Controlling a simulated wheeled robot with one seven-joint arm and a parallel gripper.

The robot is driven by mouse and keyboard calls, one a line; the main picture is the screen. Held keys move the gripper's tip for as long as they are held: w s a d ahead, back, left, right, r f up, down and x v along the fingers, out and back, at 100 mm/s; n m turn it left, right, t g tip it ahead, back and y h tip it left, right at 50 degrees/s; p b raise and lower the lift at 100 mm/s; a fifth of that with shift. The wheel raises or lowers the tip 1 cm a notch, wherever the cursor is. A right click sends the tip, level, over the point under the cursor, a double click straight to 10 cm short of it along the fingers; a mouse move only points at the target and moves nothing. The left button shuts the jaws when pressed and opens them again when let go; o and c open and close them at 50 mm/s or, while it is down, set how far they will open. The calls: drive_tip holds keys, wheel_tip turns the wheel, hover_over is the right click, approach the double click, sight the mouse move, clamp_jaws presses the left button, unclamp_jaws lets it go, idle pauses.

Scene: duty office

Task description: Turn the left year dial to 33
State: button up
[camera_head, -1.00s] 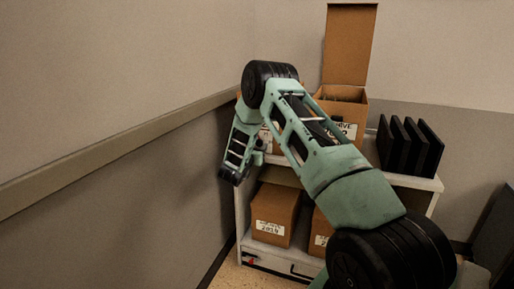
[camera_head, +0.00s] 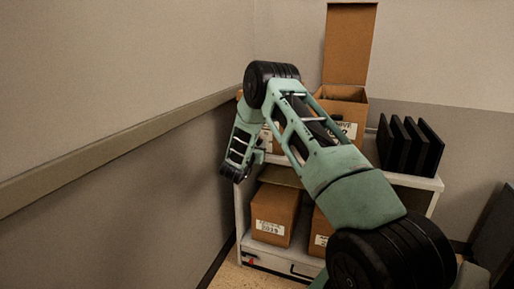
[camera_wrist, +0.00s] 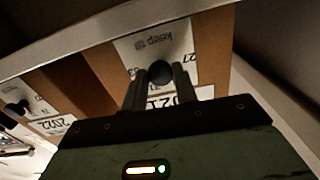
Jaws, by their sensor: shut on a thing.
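In the wrist view, which is turned roughly upside down, my gripper (camera_wrist: 160,76) is shut on a dark round knob, the left year dial (camera_wrist: 172,69). The dial sits on a white label (camera_wrist: 147,44) on the front of a brown box (camera_wrist: 106,66). Small numbers stand around the dial, partly hidden by my fingers; I cannot tell which one it points to. A second dark dial (camera_wrist: 18,107) is on another box's label at the left of the wrist view. In the head view, my arm hides the gripped dial and most of its box (camera_head: 269,138).
The boxes stand on top of a white shelf unit (camera_head: 407,181), close to the left wall (camera_head: 120,75). An open box (camera_head: 343,94) with a raised lid and several black folders (camera_head: 410,146) are to the right. More boxes (camera_head: 275,213) sit on the lower shelf.

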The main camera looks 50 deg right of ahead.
drive_tip(key=m+b, duration=0.5)
drive_tip(key=m, duration=0.1)
drive_tip(key=shift+f, duration=0.2)
drive_tip(key=m+b, duration=0.7)
drive_tip(key=b, duration=0.1)
drive_tip(key=shift+f+m, duration=0.1)
drive_tip(key=shift+m, duration=0.2)
drive_tip(key=m+b, duration=0.5)
drive_tip(key=b, duration=0.2)
drive_tip(key=m+b, duration=0.3)
drive_tip(key=b, duration=0.1)
drive_tip(key=shift+r+m+b, duration=0.2)
drive_tip(key=shift+m+b, duration=0.5)
drive_tip(key=shift+b, duration=0.1)
drive_tip(key=shift+r+m, duration=0.1)
drive_tip(key=shift+m, duration=0.2)
drive_tip(key=o, duration=1)
drive_tip(key=shift+w+r, duration=0.1)
drive_tip(key=shift+c, duration=0.2)
